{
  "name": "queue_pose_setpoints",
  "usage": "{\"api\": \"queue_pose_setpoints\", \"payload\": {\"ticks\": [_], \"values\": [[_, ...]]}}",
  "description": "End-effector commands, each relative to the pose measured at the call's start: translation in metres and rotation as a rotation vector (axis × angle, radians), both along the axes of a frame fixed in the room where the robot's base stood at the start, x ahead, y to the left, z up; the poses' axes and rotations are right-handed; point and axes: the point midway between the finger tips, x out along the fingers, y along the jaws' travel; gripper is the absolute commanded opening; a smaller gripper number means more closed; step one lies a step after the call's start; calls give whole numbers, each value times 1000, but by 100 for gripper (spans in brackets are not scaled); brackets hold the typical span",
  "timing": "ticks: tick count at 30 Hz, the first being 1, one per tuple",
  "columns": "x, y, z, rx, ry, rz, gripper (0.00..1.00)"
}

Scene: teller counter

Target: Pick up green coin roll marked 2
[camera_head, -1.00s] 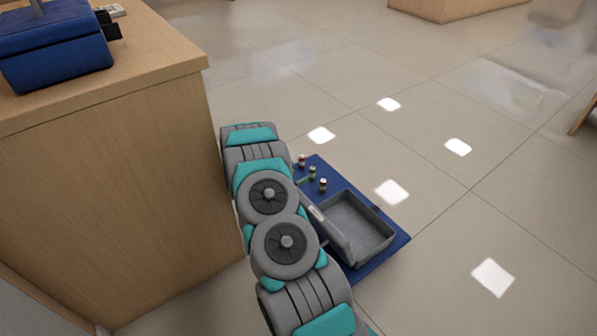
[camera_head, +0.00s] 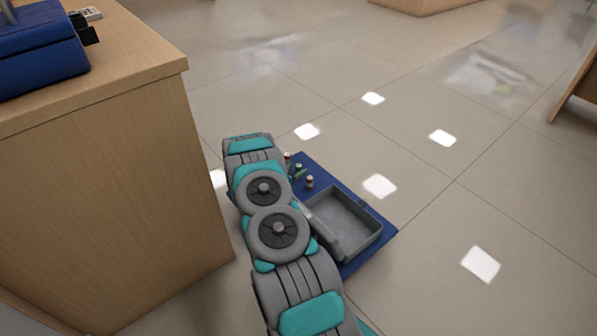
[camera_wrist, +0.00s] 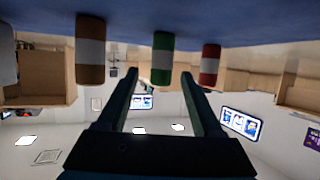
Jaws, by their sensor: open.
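The green coin roll (camera_wrist: 162,58) stands between a brown roll and a red roll in the wrist view, which is upside down. It has a pale middle band; no number is legible. My gripper (camera_wrist: 160,76) is open, its two dark fingers pointing toward the rolls. The green roll appears between the fingertips, and I cannot tell whether they reach around it. In the head view the green roll (camera_head: 298,167) is small and close beside my arm, which hides most of the gripper.
The brown roll (camera_wrist: 90,50) and red roll (camera_wrist: 210,65) flank the green one. All stand on a blue mat (camera_head: 388,236) on the floor, beside a grey tray (camera_head: 372,240). A wooden counter (camera_head: 120,190) rises left of my arm. Tiled floor is open to the right.

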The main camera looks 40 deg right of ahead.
Motion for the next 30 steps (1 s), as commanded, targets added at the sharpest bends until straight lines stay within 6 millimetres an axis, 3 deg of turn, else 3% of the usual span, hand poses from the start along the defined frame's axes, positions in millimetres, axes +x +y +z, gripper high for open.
{"api": "queue_pose_setpoints", "payload": {"ticks": [4, 22, 30], "values": [[1, 0, 1, 0, 0, 1, 68], [1, 1, 1, -1, -1, 1, 0], [1, 1, 1, -1, -1, 1, 0]]}}
